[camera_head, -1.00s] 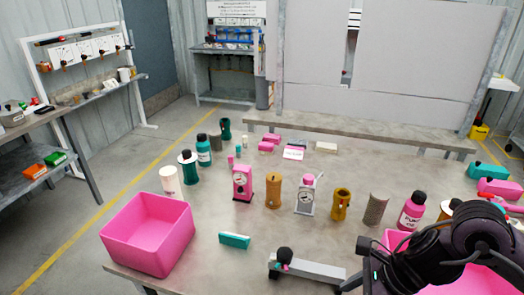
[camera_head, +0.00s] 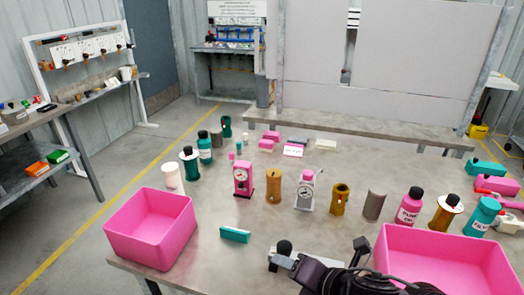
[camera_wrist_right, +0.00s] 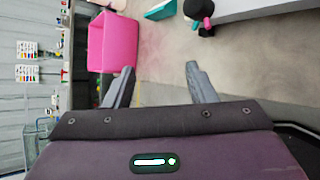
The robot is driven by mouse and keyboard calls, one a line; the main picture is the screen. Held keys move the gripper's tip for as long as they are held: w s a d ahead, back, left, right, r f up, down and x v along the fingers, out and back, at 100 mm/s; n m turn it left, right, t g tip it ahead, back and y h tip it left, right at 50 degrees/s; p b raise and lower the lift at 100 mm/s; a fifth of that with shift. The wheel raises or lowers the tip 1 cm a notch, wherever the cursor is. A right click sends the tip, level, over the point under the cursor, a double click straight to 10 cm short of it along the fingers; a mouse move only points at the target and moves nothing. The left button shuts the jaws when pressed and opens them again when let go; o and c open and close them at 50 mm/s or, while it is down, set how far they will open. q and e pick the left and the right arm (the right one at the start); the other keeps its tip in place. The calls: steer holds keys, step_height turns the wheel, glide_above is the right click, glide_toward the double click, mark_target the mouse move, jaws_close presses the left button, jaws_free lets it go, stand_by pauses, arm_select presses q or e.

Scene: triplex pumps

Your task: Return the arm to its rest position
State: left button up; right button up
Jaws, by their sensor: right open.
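My right arm reaches in from the bottom right of the head view, low at the table's front edge. Its gripper (camera_head: 322,254) is open and empty, pointing forward over the near edge of the table (camera_head: 330,225). In the wrist view the two grey fingers (camera_wrist_right: 162,80) stand wide apart with nothing between them. A light grey bar with a black knob (camera_head: 284,248) lies close by, partly hidden by the gripper; the knob also shows in the wrist view (camera_wrist_right: 193,8). My left gripper is not in view.
Pink bins stand at the left (camera_head: 150,230) and right (camera_head: 450,255) of the table. A teal block (camera_head: 234,235) lies near the left bin. Pump parts and bottles, including a pink pump (camera_head: 243,180) and a brown cylinder (camera_head: 274,184), stand in a row farther back.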

steer(key=s+d+f+m+g+h, duration=0.35)
steer(key=s+d+f+m, duration=0.2)
steer(key=m, duration=0.95)
steer(key=s+d+f+m+g+h, duration=0.2)
steer(key=s+d+f+m+h, duration=0.35)
steer(key=m, duration=0.85)
steer(key=s+d+f+g+y, duration=0.1)
steer(key=s+f, duration=0.1)
steer(key=f, duration=1.4)
steer(key=s+d+f+g+y, duration=0.1)
steer(key=s+f, duration=0.2)
steer(key=f, duration=1.3)
steer(key=s+d+f, duration=0.1)
steer(key=s+f, duration=0.7)
steer(key=s, duration=0.1)
steer(key=s+d+f, duration=0.2)
steer(key=s+f, duration=0.5)
steer(key=s, duration=0.2)
steer(key=shift+d+f+g, duration=0.3)
steer(key=shift+f+g, duration=0.05)
steer(key=shift+f, duration=0.05)
